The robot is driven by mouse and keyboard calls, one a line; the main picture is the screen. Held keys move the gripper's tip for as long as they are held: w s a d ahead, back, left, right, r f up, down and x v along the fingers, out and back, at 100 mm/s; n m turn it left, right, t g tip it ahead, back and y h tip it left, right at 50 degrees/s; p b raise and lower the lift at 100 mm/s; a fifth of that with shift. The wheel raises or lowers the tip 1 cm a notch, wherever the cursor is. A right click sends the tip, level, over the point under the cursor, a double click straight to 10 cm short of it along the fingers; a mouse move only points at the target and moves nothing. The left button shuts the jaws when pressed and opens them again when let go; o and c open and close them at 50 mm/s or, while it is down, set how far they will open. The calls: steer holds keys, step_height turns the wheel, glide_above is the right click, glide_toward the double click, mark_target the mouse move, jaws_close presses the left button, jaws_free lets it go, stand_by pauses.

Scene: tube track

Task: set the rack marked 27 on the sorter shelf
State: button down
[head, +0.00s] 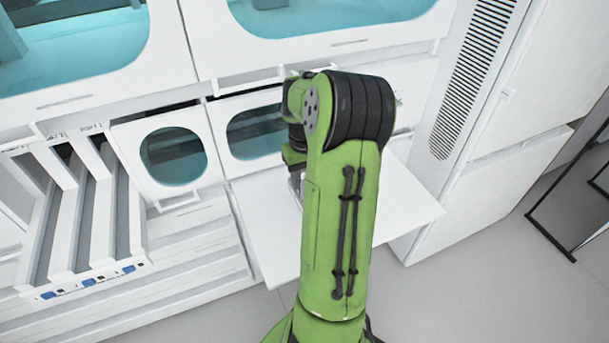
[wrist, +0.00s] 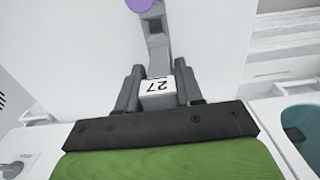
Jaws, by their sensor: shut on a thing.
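In the wrist view my gripper (wrist: 158,76) is shut on a grey rack (wrist: 157,48). The rack has a white label (wrist: 158,86) reading 27, upside down in this view. A purple round cap (wrist: 139,4) shows at its far end, cut off by the top edge. In the head view my green arm reaches over a flat white shelf (head: 410,208) that juts out from the white machine. My arm hides most of the gripper and rack there, so I cannot tell whether the rack touches the shelf.
White sloped lanes (head: 85,225) with blue-marked ends stand at the left. Behind the shelf are white panels with teal windows (head: 173,156). A vented white cabinet (head: 465,85) stands to the right. Grey floor (head: 480,280) is open at the lower right, near a black frame (head: 550,225).

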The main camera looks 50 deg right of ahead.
steer(key=shift+f, duration=0.35)
steer(key=shift+f, duration=0.25)
steer(key=c, duration=0.7)
jaws_free()
steer(key=shift+o, duration=0.2)
